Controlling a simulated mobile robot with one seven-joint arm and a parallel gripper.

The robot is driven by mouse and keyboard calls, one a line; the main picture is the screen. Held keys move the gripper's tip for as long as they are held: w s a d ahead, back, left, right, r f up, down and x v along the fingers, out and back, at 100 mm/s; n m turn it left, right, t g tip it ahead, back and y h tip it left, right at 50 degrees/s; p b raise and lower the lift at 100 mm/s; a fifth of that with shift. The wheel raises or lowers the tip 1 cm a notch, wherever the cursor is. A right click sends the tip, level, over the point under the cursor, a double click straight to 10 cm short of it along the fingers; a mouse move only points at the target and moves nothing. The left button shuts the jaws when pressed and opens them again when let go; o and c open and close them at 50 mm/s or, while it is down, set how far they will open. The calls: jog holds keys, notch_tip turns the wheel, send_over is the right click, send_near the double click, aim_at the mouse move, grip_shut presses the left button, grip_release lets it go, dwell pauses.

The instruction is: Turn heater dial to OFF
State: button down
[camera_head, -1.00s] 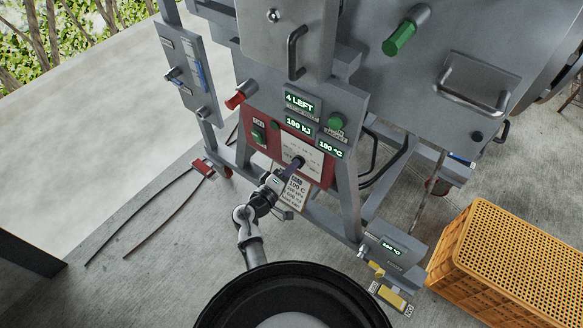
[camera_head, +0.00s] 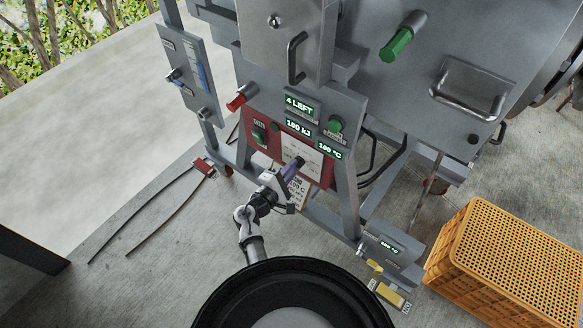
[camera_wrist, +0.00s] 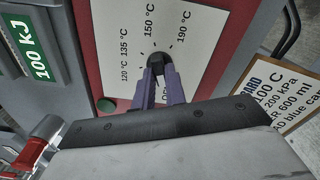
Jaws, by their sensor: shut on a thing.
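The heater dial (camera_wrist: 156,60) is a small black knob on a white scale plate (camera_wrist: 112,30) in the wrist view. The plate is marked 120, 135, 150 and 190 °C. A further mark at the lower right is partly covered by my finger. My gripper (camera_wrist: 158,72) has two purple fingers closed on the dial from either side. In the head view my gripper (camera_head: 297,164) reaches the plate on the red panel (camera_head: 262,148). I cannot tell exactly where the dial points.
Green displays (camera_head: 299,126) read 100 kJ and 100 °C, and one above reads 4 LEFT. A red-handled lever (camera_head: 237,102) sticks out left of the panel. A printed card (camera_wrist: 268,100) hangs close to my gripper. An orange crate (camera_head: 447,262) stands at the right.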

jog(key=shift+r, duration=0.1)
dwell(0.3)
jog(key=c, duration=1.4)
grip_release()
jog(key=shift+w, duration=0.1)
jog(key=shift+c, duration=0.2)
jog(key=b+v, duration=0.2)
jog(key=v, duration=1.2)
jog(key=shift+b, duration=0.35)
